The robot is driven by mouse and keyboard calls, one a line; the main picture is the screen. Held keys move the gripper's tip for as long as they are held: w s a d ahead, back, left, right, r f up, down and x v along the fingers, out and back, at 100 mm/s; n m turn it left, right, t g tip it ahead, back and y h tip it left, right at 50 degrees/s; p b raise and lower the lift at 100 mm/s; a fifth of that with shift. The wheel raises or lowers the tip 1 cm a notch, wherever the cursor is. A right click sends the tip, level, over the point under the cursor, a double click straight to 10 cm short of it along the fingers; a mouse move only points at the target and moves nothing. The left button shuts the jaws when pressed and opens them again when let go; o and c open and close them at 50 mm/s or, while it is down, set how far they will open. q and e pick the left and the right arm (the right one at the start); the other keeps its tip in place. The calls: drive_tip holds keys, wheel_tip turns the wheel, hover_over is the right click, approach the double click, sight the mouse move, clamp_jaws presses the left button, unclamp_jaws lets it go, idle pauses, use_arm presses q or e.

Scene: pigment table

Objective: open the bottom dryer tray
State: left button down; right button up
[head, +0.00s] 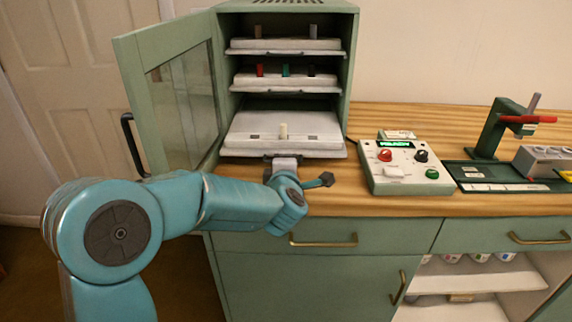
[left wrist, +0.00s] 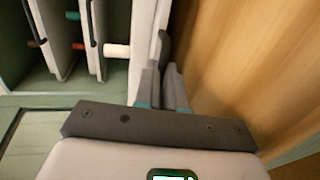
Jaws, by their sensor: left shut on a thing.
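The green dryer cabinet (head: 349,60) stands on the table with its glazed door (head: 130,75) swung open to the left. The bottom dryer tray (head: 240,140) is pulled part way out, farther forward than the two trays above it. A cream stick stands on it (head: 283,131) and also shows in the left wrist view (left wrist: 117,50). My left gripper (head: 284,163) is at the middle of that tray's front edge, shut on its handle. In the left wrist view the fingers (left wrist: 165,80) close around the dark handle (left wrist: 164,47). My right gripper is out of view.
The middle tray (head: 245,80) and top tray (head: 240,45) sit inside with coloured sticks on them. Right of the cabinet are a control box (head: 408,180) with knobs and a dark green stand (head: 492,130). Bare wood (head: 330,200) lies in front of the tray.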

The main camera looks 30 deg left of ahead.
use_arm(q)
drive_tip(key=c, duration=1.2)
unclamp_jaws()
drive_tip(key=shift+c, duration=0.2)
drive_tip(key=p+v, duration=0.1)
drive_tip(key=v, duration=1.5)
drive_tip(key=shift+d, duration=0.15)
